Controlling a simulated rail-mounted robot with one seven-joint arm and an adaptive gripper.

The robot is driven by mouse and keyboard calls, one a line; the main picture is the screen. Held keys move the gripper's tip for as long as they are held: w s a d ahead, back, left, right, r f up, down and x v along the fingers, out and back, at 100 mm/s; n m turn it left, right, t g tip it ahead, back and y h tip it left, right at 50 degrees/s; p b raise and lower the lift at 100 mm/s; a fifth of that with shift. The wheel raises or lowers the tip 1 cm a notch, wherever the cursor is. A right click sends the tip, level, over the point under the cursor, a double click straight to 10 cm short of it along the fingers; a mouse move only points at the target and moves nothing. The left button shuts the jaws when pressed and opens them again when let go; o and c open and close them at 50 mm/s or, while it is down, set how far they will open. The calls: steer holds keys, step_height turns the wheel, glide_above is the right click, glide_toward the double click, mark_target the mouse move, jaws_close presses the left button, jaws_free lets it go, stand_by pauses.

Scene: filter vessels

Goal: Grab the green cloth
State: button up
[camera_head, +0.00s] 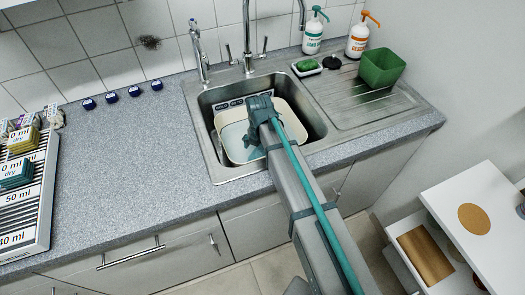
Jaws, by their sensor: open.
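My gripper (254,146) hangs over the cream basin (236,113) that sits in the sink; its fingers are small and partly hidden by the wrist, and it appears empty. A teal-green folded, cloth-like piece (15,174) lies on the striped rack at the far left, tagged "0 ml dry". A yellow piece (22,140) lies just above it in the picture. A small bright green item (307,65) rests on a white dish right of the faucet; I cannot tell if it is cloth or sponge. My gripper is far from the teal piece and clear of the small green item.
The striped rack (42,212) stands on the grey counter (130,150), which is mostly clear. A tall faucet (247,35) rises behind the sink (203,103). A green tub (381,68) and two pump bottles stand at the right. Several dark blue caps line the wall.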

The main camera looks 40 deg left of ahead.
steer(key=shift+f, duration=1.25)
steer(key=c, duration=0.9)
steer(key=shift+r, duration=0.15)
